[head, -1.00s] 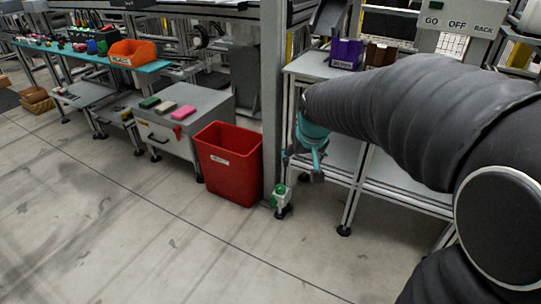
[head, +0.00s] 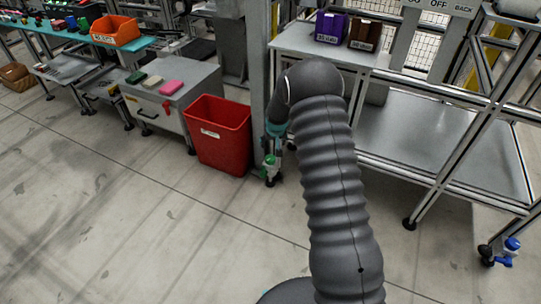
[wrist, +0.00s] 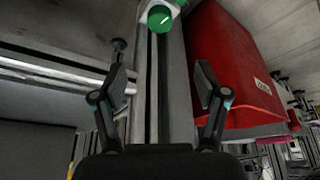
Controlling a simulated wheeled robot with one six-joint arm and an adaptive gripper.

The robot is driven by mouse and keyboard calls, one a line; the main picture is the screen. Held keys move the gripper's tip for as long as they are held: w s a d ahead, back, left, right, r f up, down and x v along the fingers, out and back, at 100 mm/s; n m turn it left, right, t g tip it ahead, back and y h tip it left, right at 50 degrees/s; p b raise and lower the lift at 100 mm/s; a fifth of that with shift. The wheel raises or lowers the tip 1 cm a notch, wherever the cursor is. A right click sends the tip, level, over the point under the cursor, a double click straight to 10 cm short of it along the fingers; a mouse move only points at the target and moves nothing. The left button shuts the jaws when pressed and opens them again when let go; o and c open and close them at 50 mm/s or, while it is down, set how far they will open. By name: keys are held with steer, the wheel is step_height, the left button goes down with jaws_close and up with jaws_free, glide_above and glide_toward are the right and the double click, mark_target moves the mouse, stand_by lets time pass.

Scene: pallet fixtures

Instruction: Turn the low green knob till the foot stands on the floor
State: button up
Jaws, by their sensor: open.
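The low green knob (head: 269,160) sits on a small white block at the bottom of the grey post, right of the red bin. In the wrist view the knob (wrist: 160,17) shows at the top centre, face on, beyond my fingertips. Below it in the head view is the dark foot (head: 270,182); I cannot tell whether it touches the floor. My gripper (wrist: 161,73) is open and empty, its two fingers apart, with the knob ahead of the gap and not between them. In the head view my gripper is small, just above the knob and partly hidden by my arm.
The red bin (head: 222,135) stands close beside the post, and on the right in the upside-down wrist view (wrist: 235,70). A steel table (head: 440,140) stands to the right; a blue knob (head: 512,244) is on its near leg. The floor in front is clear.

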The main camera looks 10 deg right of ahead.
mark_target(270, 158)
steer(key=x, duration=1.6)
steer(key=shift+s+f, duration=0.1)
steer(key=shift+s, duration=0.15)
steer(key=c, duration=1.2)
